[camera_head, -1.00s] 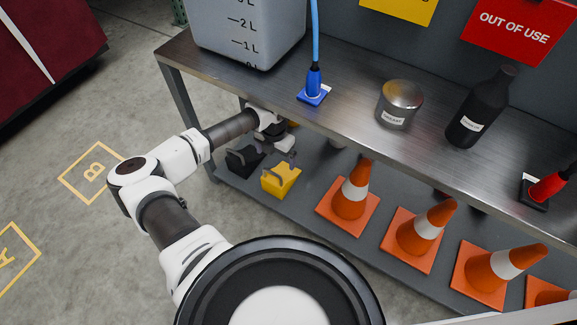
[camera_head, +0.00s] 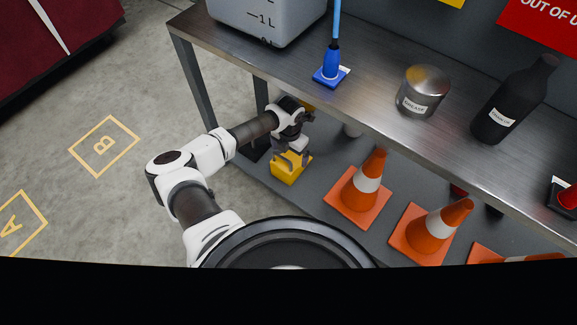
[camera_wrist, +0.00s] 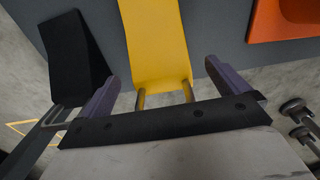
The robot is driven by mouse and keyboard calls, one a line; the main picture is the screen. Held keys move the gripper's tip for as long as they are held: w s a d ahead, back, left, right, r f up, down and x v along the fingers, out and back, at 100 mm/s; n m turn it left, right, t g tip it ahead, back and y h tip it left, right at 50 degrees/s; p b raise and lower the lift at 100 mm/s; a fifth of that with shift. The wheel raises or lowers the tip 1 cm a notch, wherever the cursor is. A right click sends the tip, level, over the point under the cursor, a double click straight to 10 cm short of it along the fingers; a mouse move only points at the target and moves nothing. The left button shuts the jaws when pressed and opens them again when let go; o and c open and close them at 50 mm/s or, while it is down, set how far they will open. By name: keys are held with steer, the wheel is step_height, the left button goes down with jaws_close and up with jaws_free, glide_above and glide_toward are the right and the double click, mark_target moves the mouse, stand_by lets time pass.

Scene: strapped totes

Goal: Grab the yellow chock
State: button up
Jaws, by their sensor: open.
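The yellow chock (camera_head: 289,169) sits on the grey lower shelf of the metal bench. In the wrist view the yellow chock (camera_wrist: 157,45) is a sloped wedge with a handle at its near end. My gripper (camera_head: 292,154) is just above and behind it in the head view, partly covering it. In the wrist view my gripper (camera_wrist: 160,82) is open, its two purple-grey fingers apart on either side of the handle. I cannot tell if they touch it. A black chock (camera_wrist: 73,50) lies to the left of the yellow one and is mostly hidden in the head view (camera_head: 256,149).
Orange cones (camera_head: 362,188) stand on the lower shelf to the right. Open floor (camera_head: 90,200) lies to the left.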

step_height(320, 180, down, 4)
steer(key=shift+a+b, duration=0.15)
steer(key=shift+b, duration=0.5)
steer(key=shift+r, duration=0.1)
steer(key=shift+c, duration=0.4)
steer(key=c, duration=1.9)
